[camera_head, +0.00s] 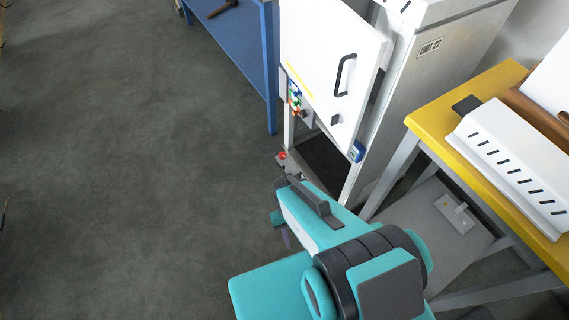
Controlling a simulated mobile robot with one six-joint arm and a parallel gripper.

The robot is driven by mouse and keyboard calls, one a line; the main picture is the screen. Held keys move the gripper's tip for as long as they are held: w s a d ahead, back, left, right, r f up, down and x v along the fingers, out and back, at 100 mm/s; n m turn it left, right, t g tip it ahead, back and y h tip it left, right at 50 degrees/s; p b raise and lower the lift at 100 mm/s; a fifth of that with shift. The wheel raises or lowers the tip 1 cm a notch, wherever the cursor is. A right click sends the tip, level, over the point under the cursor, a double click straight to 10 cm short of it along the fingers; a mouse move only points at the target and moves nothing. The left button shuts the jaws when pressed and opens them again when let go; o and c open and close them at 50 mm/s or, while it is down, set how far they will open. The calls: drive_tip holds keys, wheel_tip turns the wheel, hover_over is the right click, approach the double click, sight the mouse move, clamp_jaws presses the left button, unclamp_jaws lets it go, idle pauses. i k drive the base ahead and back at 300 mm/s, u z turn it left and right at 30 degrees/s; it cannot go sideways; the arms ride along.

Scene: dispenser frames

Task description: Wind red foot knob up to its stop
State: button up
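The red foot knob (282,156) is a small red spot low at the front left corner of the white cabinet (420,80), near the floor. My teal arm reaches toward it from the lower right. The dark end of my gripper (283,181) shows just below the knob in the picture, partly hidden by my own arm. It is too small to tell whether its fingers are open or shut, or whether they touch anything. I cannot tell how far up the knob is wound.
A blue bench (235,40) stands at the back left. A yellow-topped table (440,120) with a slotted white box (510,165) is at the right. The left floor is clear.

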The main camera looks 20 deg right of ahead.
sight(282, 155)
drive_tip(key=k, duration=0.65)
drive_tip(key=u, duration=0.2)
drive_tip(key=i, duration=0.4)
drive_tip(key=u, duration=0.75)
drive_tip(key=i, duration=1.05)
drive_tip(key=u, duration=0.45)
